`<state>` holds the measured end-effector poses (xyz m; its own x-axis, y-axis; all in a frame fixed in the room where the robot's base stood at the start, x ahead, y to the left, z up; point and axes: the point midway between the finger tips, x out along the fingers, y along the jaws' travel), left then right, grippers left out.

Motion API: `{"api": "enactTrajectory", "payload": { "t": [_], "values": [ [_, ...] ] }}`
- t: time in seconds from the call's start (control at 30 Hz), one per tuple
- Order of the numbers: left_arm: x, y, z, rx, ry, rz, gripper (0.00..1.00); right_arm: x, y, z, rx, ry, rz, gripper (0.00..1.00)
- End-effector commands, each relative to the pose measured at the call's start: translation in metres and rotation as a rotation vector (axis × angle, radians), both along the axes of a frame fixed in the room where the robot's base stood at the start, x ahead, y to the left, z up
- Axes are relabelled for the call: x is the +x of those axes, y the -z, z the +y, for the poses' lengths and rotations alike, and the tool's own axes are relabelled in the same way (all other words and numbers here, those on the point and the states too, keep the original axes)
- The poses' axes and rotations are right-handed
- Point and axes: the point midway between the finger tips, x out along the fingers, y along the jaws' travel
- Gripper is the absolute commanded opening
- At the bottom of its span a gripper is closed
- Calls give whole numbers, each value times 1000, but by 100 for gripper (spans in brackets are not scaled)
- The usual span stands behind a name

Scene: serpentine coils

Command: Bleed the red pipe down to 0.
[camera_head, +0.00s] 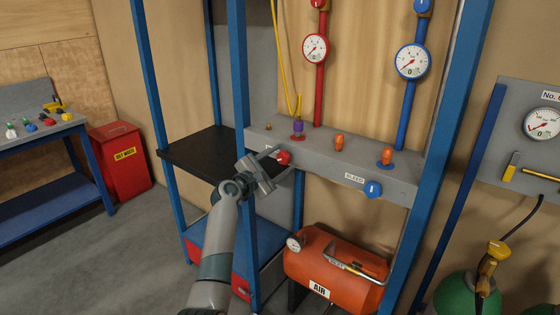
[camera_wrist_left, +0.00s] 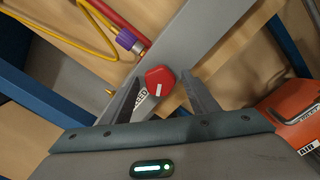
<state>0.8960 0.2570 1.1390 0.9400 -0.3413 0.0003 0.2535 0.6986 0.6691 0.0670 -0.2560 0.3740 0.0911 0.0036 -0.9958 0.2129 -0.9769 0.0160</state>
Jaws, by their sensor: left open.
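The red pipe (camera_head: 320,85) runs down the wooden wall to a grey beam (camera_head: 330,158). Its round white gauge (camera_head: 316,47) has a red rim; I cannot read the needle surely. A red knob (camera_head: 283,157) sits on the beam's front face below the pipe. It also shows in the left wrist view (camera_wrist_left: 160,79), with a white mark on it. My left gripper (camera_head: 272,161) is open at the red knob. In the left wrist view its fingers stand on either side of the knob, with gaps visible; I cannot tell whether either touches. My right gripper is not in view.
A blue pipe (camera_head: 407,110) with its gauge (camera_head: 412,61) and a blue knob (camera_head: 373,189) are to the right. A yellow hose (camera_head: 281,60) meets a purple fitting (camera_head: 298,128). Blue posts (camera_head: 240,90) frame the beam. An orange air tank (camera_head: 330,270) stands below.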

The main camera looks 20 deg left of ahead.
Motion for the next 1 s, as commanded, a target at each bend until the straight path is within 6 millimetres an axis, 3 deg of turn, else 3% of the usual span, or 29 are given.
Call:
{"api": "enactTrajectory", "payload": {
  "t": [0.07, 0.1, 0.27, 0.67, 1.0],
  "values": [
    [0, 0, 0, 0, 0, 0, 54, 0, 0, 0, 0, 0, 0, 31],
    [0, 0, 0, 0, 0, 0, 50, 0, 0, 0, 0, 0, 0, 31],
    [0, 0, 0, 0, 0, 0, 13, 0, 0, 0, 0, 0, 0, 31],
    [0, 1, 0, 37, -1, -13, 13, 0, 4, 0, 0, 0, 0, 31],
    [0, 4, 0, 209, 1, -74, 13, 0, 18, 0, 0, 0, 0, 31]
  ]
}}
